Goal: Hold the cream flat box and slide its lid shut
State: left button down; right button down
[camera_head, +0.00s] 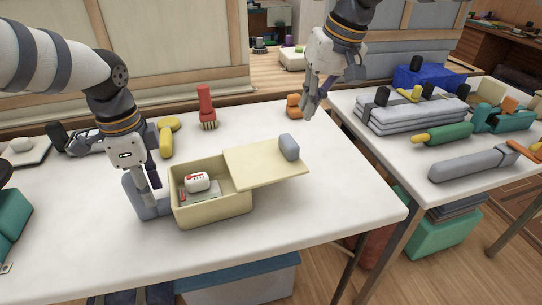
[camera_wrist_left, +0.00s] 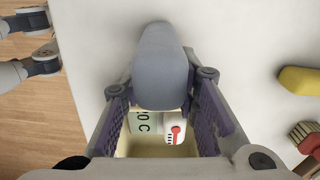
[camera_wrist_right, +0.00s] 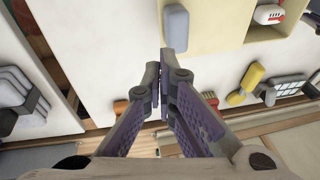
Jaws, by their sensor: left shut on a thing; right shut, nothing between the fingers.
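The cream flat box (camera_head: 212,211) sits on the white table, its left part uncovered. Inside lie a white item with red marks (camera_head: 197,182) and a greenish card (camera_wrist_left: 143,122). Its cream lid (camera_head: 262,165) is slid far out to the right, with a grey-blue knob (camera_head: 289,147) at its right end. My left gripper (camera_head: 151,187) is shut on the grey-blue handle (camera_wrist_left: 160,65) at the box's left end. My right gripper (camera_head: 309,112) is shut and empty, above the table's back right edge, apart from the knob. In the right wrist view, the lid (camera_wrist_right: 230,25) and knob (camera_wrist_right: 175,28) show beyond its fingers.
A red brush (camera_head: 207,108), a yellow item (camera_head: 166,140) and an orange item (camera_head: 294,104) stand behind the box. A second table (camera_head: 430,185) with folded grey cloths (camera_head: 410,112) and tools is at right. The white table (camera_head: 330,190) is clear right of the lid.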

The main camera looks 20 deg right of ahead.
aim_at(250, 162)
pick_arm(q)
jog(key=shift+f, duration=0.1)
pick_arm(e)
jog(key=f, duration=0.9)
jog(key=shift+a, duration=0.2)
jog(key=shift+a, duration=0.1)
dwell(0.8)
jog(key=shift+s+a, duration=0.15)
jog(key=shift+a, duration=1.8)
jog(key=shift+s+a, duration=0.2)
jog(key=shift+a, duration=1.7)
jog(key=shift+s+a, duration=0.15)
jog(key=shift+a, duration=1.8)
jog(key=shift+d, duration=0.15)
jog(key=shift+r, duration=1.85)
jog(key=shift+w+d+r, duration=0.1)
jog(key=shift+d+r, duration=0.2)
jog(key=shift+r, duration=0.55)
jog(key=shift+d+r, duration=0.25)
jog(key=shift+r, duration=0.6)
